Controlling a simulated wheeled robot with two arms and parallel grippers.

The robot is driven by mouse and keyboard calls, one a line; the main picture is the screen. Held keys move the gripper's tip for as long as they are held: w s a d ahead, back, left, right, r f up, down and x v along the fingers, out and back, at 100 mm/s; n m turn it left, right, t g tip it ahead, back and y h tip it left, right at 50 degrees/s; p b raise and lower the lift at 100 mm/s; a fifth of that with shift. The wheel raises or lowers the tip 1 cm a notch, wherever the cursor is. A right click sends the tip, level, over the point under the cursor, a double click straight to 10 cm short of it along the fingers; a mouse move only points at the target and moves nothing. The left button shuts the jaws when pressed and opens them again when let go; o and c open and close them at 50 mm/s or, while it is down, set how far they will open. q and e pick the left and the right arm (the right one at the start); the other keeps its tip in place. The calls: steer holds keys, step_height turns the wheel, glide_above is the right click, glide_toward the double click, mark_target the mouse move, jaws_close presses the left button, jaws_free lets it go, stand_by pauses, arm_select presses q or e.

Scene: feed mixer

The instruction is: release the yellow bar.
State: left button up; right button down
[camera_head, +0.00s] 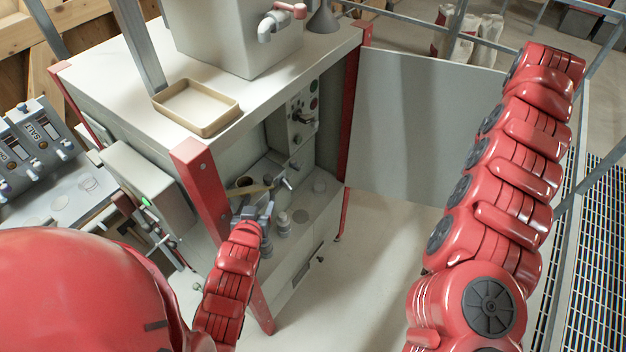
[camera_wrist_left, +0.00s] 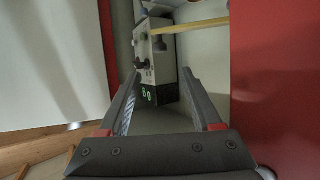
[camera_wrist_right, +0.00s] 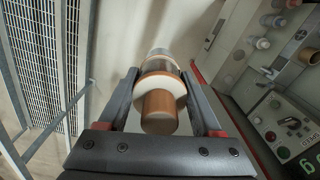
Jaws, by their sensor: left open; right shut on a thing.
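The yellow bar (camera_head: 248,190) is inside the machine's open bay in the head view, just above my left gripper (camera_head: 262,210). In the left wrist view the yellow bar (camera_wrist_left: 200,24) runs sideways across the upper right, beyond the fingertips. My left gripper (camera_wrist_left: 162,78) is open, with nothing seen between its fingers. My right gripper (camera_wrist_right: 165,78) is shut on a brown-and-white cylinder (camera_wrist_right: 160,112) with a clear far end. The right gripper is out of the head view.
A tan tray (camera_head: 197,106) lies on the cabinet top (camera_head: 130,72). A red post (camera_head: 202,190) stands beside my left gripper. A pale panel (camera_head: 420,130) stands right of the cabinet. Some floor is clear in front.

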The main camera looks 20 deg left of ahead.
steer(key=shift+r, duration=0.5)
arm_select(q)
steer(key=shift+s+d+r, duration=0.1)
steer(key=shift+s+d, duration=0.05)
steer(key=shift+s, duration=0.2)
arm_select(e)
steer(key=shift+f, duration=0.1)
